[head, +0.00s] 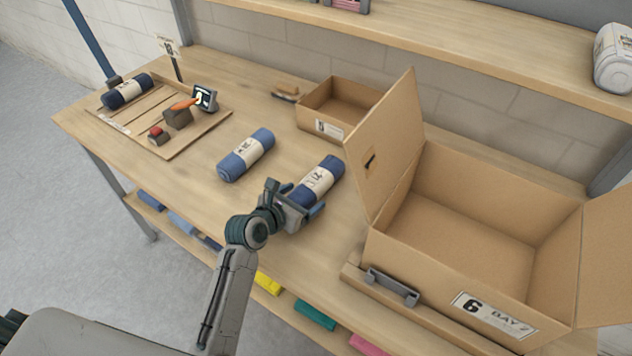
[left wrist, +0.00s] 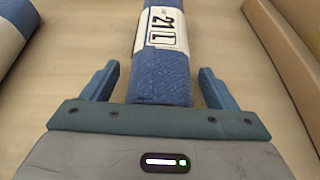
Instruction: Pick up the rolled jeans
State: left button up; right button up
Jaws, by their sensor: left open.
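A blue rolled pair of jeans (head: 316,181) with a white paper band lies on the wooden table, just left of the large open box. My left gripper (head: 303,207) is at its near end, open. In the left wrist view the roll (left wrist: 163,70) runs between the two fingers of the left gripper (left wrist: 160,85), and its band reads 21 L. I see room between each finger and the roll. A second rolled pair of jeans (head: 246,155) lies to the left, and it shows in the left wrist view (left wrist: 15,35). My right gripper is not in view.
A smaller box (head: 318,128) is behind. A wooden board (head: 185,143) at the left holds another roll (head: 126,91) and small devices. Table (head: 195,190) is clear at front left.

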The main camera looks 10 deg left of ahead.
pick_arm(q)
jog(key=shift+c, duration=0.4)
jog(key=c, duration=1.1)
jog(key=shift+c, duration=0.6)
